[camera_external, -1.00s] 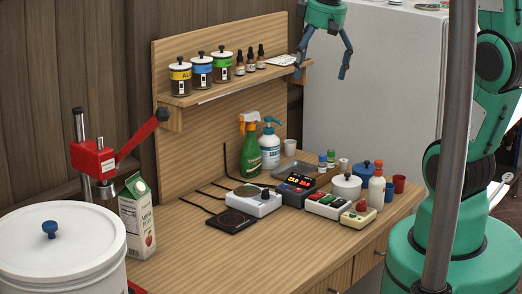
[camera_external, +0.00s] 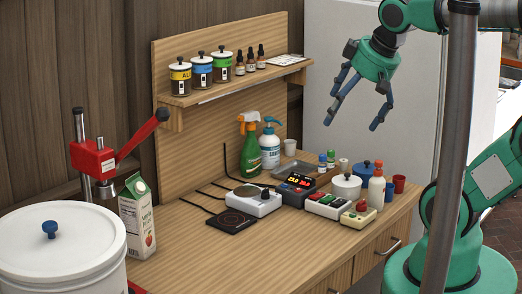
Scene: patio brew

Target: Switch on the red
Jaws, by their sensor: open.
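A pale switch box (camera_external: 328,206) with coloured rocker switches, red and green among them, sits on the right part of the wooden bench. Beside it to the right is a small cream box (camera_external: 357,218) with a red button (camera_external: 361,205) on top. A dark controller (camera_external: 295,189) with a red lit display stands to the left of the switch box. Whether any switch is on is too small to tell. My gripper (camera_external: 354,122) is open and empty, high above the right side of the bench, apart from everything.
A hot plate (camera_external: 254,200), a black scale (camera_external: 231,221), spray bottles (camera_external: 250,150), a white lidded pot (camera_external: 346,187), a blue-lidded pot (camera_external: 364,174) and a white-capped bottle (camera_external: 376,190) crowd the bench. A shelf (camera_external: 240,84) holds jars. The front of the bench is clear.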

